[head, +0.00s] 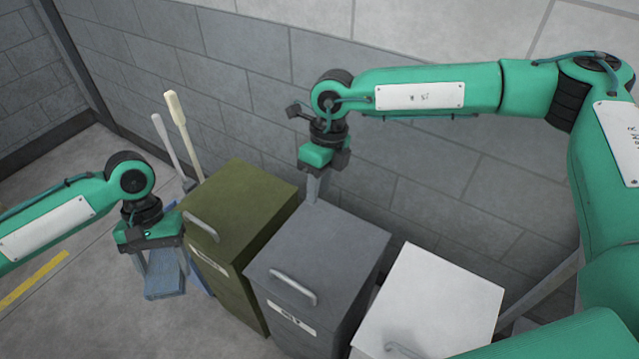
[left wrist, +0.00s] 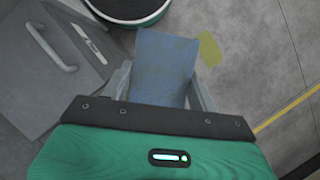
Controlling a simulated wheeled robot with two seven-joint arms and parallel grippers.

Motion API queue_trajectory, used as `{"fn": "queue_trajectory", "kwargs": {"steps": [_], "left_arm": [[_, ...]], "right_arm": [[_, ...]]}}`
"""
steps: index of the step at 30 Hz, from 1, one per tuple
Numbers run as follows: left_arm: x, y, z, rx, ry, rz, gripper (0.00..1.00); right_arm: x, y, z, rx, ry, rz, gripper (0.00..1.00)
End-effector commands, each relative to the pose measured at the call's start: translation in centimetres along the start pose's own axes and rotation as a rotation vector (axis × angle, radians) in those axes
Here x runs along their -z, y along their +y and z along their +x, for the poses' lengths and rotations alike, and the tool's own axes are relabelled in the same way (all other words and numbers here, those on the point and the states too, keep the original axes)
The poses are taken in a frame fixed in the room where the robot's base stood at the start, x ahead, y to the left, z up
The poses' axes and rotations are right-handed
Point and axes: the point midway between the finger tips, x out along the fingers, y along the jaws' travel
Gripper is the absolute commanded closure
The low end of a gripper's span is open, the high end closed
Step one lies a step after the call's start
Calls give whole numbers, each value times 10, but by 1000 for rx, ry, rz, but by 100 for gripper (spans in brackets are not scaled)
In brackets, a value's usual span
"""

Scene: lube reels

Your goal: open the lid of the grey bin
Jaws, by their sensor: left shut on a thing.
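The grey bin (head: 335,245) stands in the middle of the row in the head view. Its lid looks flat and closed, with a bar handle (head: 292,286) near the front edge and a label below it. My right gripper (head: 314,192) points down at the back edge of the grey lid; whether it touches is unclear, and its finger gap cannot be made out. My left gripper (head: 163,264) is left of the olive bin, shut on a blue cloth-like piece (head: 166,284). That piece also shows between the fingers in the left wrist view (left wrist: 164,62).
An olive bin (head: 240,195) stands left of the grey one and a white bin (head: 440,300) right of it, close together. Two long pale handles (head: 182,125) lean behind my left gripper. A block wall (head: 430,165) rises behind. Floor is open at lower left.

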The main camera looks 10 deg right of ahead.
Motion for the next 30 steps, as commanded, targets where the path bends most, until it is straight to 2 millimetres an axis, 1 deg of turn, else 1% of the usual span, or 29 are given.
{"fn": "queue_trajectory", "kwargs": {"steps": [4,8,15,21,24,30], "left_arm": [[0,0,1,0,0,0,62],[2,0,5,0,0,0,62],[6,0,14,0,0,0,62],[7,0,18,0,0,0,62],[8,0,18,0,0,0,62],[8,0,19,0,0,0,62]], "right_arm": [[0,0,-4,1,-2,0,66],[-1,-1,-20,1,-4,1,66],[-1,-1,-72,2,-4,1,66],[-1,-1,-106,1,-2,1,66],[0,-1,-115,1,-1,0,66],[0,0,-120,0,0,0,66]]}}
